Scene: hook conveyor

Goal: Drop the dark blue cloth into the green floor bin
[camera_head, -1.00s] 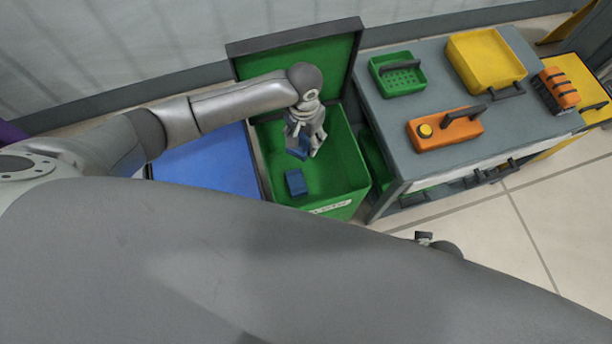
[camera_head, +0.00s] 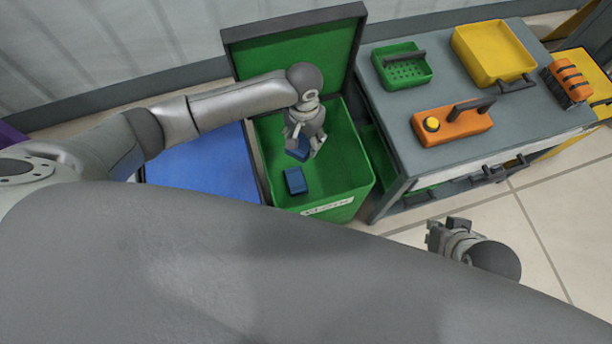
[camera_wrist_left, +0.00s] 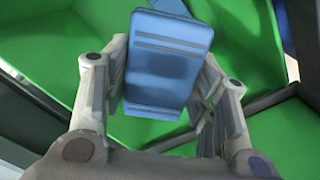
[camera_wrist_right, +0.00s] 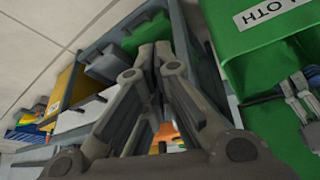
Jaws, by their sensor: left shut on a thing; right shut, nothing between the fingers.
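The green floor bin (camera_head: 346,168) stands with its lid up. My left gripper (camera_head: 304,148) is inside the bin's opening, pointing down, shut on a dark blue cloth (camera_head: 297,151). In the left wrist view the held cloth (camera_wrist_left: 168,62) is a folded blue block between the fingers. A second folded blue cloth (camera_head: 295,181) lies lower inside the bin. My right gripper (camera_head: 437,236) is shut and empty, off to the bin's right and nearer to me. In the right wrist view its fingers (camera_wrist_right: 153,58) are together, and the bin's labelled wall (camera_wrist_right: 238,42) shows beside them.
A blue surface (camera_head: 205,170) lies left of the bin. Open floor is at lower right.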

